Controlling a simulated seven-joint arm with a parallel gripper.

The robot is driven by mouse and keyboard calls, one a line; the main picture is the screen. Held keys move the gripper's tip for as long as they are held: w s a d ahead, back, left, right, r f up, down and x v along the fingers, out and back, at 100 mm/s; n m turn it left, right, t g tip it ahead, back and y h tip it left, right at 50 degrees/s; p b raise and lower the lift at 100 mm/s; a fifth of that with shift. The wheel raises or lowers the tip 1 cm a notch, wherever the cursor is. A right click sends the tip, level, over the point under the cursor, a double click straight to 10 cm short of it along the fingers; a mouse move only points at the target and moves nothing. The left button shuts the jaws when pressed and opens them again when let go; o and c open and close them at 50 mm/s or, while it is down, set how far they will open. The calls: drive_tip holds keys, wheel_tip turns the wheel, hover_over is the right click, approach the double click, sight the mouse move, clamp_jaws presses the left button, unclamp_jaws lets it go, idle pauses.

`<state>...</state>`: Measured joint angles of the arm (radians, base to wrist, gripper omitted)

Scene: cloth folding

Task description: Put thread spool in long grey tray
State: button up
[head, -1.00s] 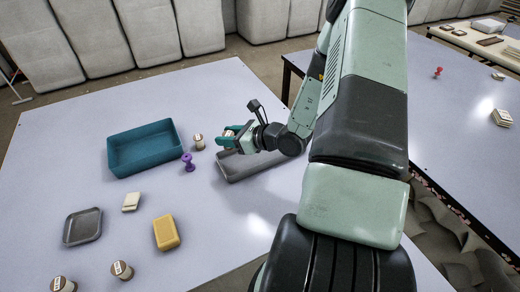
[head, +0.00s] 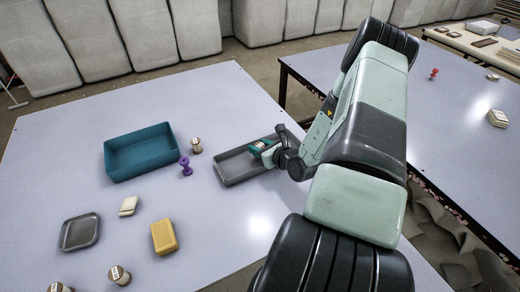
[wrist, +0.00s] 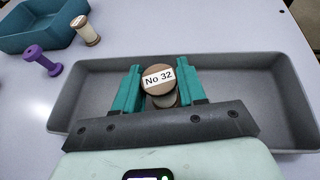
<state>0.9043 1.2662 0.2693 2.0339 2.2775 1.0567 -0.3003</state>
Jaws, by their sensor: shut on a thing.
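My gripper (wrist: 158,88) is shut on a thread spool (wrist: 158,80) with a white "No 32" label on its end. In the wrist view the spool sits between the two teal fingers, over the inside of the long grey tray (wrist: 284,90). I cannot tell whether the spool touches the tray floor. In the head view the tray (head: 226,172) lies on the table, its right part hidden by my gripper (head: 262,146) and arm.
A teal tray (head: 112,163), a purple spool-shaped piece (head: 185,167) and another thread spool (head: 196,146) stand left of the grey tray. A square grey dish (head: 78,232), a yellow block (head: 164,237), a small pale block (head: 128,206) and two spools (head: 119,275) lie nearer the front.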

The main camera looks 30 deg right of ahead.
drive_tip(key=shift+f, duration=0.5)
drive_tip(key=o, duration=1)
drive_tip(key=shift+f, duration=0.15)
drive_tip(key=shift+o, duration=0.2)
drive_tip(key=shift+r, duration=0.2)
drive_tip(key=v, duration=1.2)
drive_tip(key=shift+r, duration=0.1)
